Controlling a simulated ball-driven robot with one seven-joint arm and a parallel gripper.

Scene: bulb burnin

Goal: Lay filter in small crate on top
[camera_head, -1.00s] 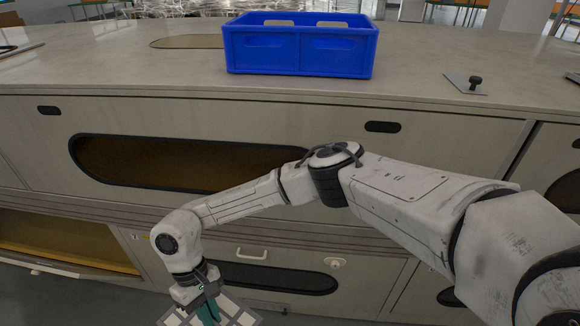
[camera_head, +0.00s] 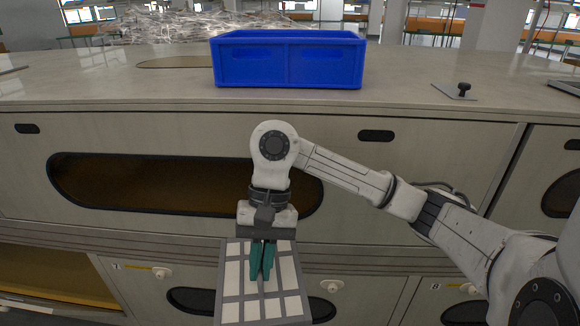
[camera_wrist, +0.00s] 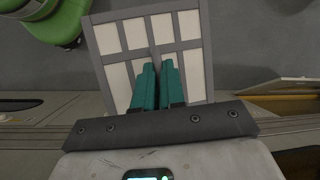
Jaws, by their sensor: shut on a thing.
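The filter (camera_head: 231,296) is a flat panel with pale cells and a grey lattice frame. My gripper (camera_head: 262,278) points down with its teal fingers close together, shut on the filter's lattice. The filter hangs in front of the cabinet, below the worktop. In the wrist view the filter (camera_wrist: 189,21) extends beyond my fingertips (camera_wrist: 158,68). The small crate (camera_head: 288,64) is a blue box standing on the worktop, higher than and behind my gripper. Its inside is hidden from this angle.
The worktop (camera_head: 120,85) has its front edge between my gripper and the crate. A small plate with a black knob (camera_head: 463,89) lies right of the crate. Cabinet fronts with dark openings (camera_head: 120,183) stand behind my arm. A green round object (camera_wrist: 60,25) shows on the floor.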

